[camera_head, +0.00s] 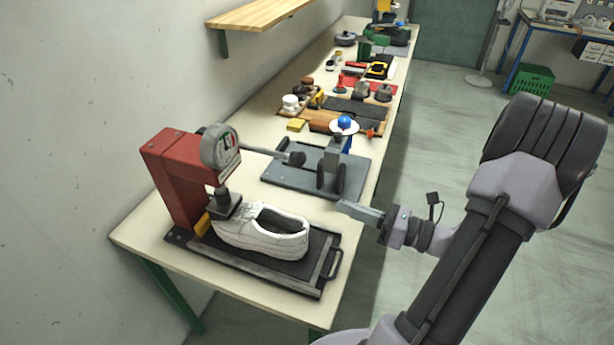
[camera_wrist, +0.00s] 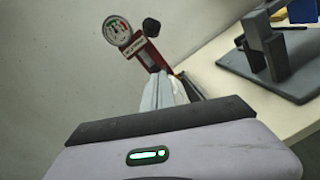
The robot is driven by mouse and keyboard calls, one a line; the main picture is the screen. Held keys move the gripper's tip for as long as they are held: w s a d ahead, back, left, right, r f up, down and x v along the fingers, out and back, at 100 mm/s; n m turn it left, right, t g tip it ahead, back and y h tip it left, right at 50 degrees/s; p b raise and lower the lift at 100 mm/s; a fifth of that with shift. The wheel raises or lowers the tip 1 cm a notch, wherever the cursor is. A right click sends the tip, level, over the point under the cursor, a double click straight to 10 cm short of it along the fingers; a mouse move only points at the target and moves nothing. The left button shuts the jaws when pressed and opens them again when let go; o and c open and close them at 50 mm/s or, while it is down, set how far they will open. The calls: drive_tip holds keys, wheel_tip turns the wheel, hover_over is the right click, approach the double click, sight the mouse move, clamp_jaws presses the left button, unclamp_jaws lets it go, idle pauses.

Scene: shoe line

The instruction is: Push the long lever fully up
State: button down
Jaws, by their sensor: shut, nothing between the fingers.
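The long lever (camera_head: 262,152) is a thin grey rod on the red press (camera_head: 172,180), beside its round gauge (camera_head: 220,150). It reaches out to the right, close to level, and ends in a dark round knob (camera_head: 297,158). The knob also shows in the wrist view (camera_wrist: 151,27), right of the gauge (camera_wrist: 117,31); the rod is mostly hidden behind it. My gripper (camera_head: 345,206) is shut and empty. It points left, to the right of and below the knob in the head view, apart from the lever.
A white shoe (camera_head: 262,235) sits under the press on a dark base plate (camera_head: 310,275). A grey fixture plate (camera_head: 290,181) with an upright clamp and blue-topped part stands behind, near my gripper. Tools crowd the bench farther back.

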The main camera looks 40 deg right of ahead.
drive_tip(key=w+a+r+b, duration=0.1)
drive_tip(key=w, duration=0.4)
drive_tip(key=w+a+r+b, duration=0.1)
drive_tip(key=w+a+r, duration=0.1)
drive_tip(key=w, duration=0.3)
drive_tip(key=shift+w+r, duration=0.2)
drive_tip(key=shift+r, duration=0.05)
drive_tip(key=shift+a, duration=0.1)
